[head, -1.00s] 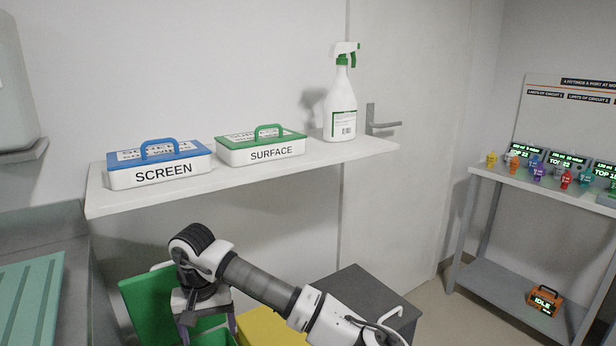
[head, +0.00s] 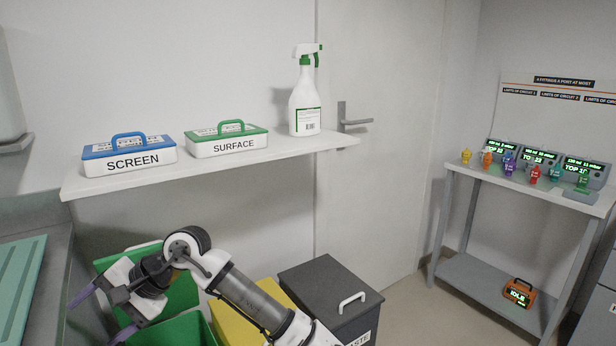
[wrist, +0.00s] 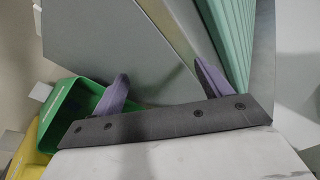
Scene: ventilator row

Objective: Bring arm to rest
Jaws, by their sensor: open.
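My arm reaches in from the bottom of the head view, bent at a joint above the bins. My gripper (head: 98,312) points to the lower left, with its purple fingers apart. In the wrist view my gripper (wrist: 165,85) also shows its two purple fingers spread wide with nothing between them. Behind the fingers are a plain grey surface and part of a ribbed green panel (wrist: 228,35).
A white shelf (head: 200,170) holds a blue SCREEN box (head: 128,154), a green SURFACE box (head: 226,140) and a spray bottle (head: 305,100). Below stand a green bin (head: 185,290), a yellow bin (head: 232,325) and a dark lidded bin (head: 325,285). A rack (head: 500,186) stands at right.

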